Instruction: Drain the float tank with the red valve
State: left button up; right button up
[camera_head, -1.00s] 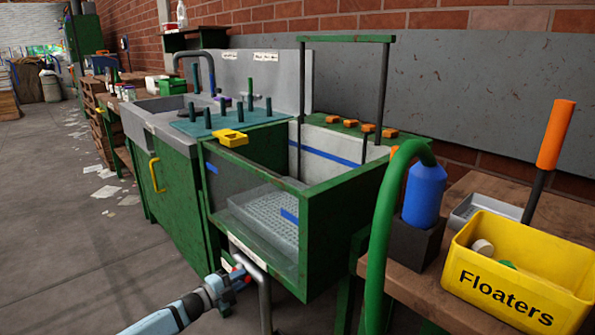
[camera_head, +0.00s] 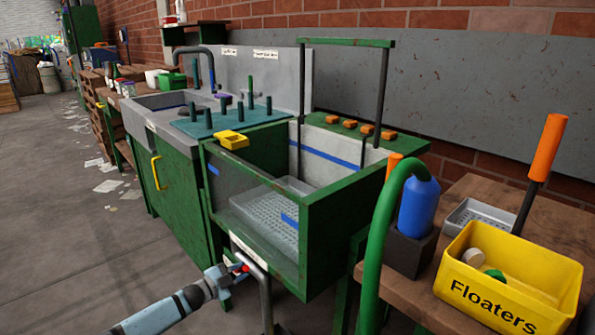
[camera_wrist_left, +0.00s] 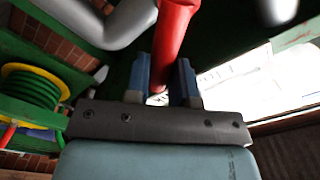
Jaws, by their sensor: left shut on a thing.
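The green float tank (camera_head: 335,215) has a clear front window and blue tape level marks. A perforated grey basket (camera_head: 262,222) sits inside it. The red valve handle (camera_head: 241,268) is low at the tank's front, beside a grey drain pipe (camera_head: 263,295). My left gripper (camera_head: 238,276) is at the valve. In the left wrist view the red handle (camera_wrist_left: 173,35) runs between the two blue fingers of the gripper (camera_wrist_left: 161,82), which are shut on it. The fingers hide part of the handle. My right gripper is not in view.
A yellow Floaters bin (camera_head: 500,310) and a blue bottle (camera_head: 418,205) with a green hose (camera_head: 375,255) stand on the bench at right. A sink (camera_head: 165,108) and green cabinet stand at left. The floor at left has scattered paper but is mostly open.

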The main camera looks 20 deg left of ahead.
pick_arm(q)
jog(key=shift+w+a+r+n+p, duration=0.1)
jog(key=shift+a+r+n+p, duration=0.25)
jog(key=shift+n, duration=0.35)
grip_shut()
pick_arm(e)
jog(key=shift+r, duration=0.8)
pick_arm(q)
grip_release()
jog(key=shift+w+a+r+n+p, duration=0.1)
jog(key=shift+a+r+n+p, duration=0.2)
jog(key=shift+n, duration=0.2)
jog(key=shift+w+a+r+n+p, duration=0.1)
jog(key=shift+a+r+n+p, duration=0.05)
jog(key=shift+n+p, duration=0.3)
jog(key=shift+a+n, duration=0.2)
jog(key=shift+n, duration=0.45)
grip_shut()
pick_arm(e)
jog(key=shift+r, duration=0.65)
pick_arm(q)
jog(key=shift+w, duration=0.1)
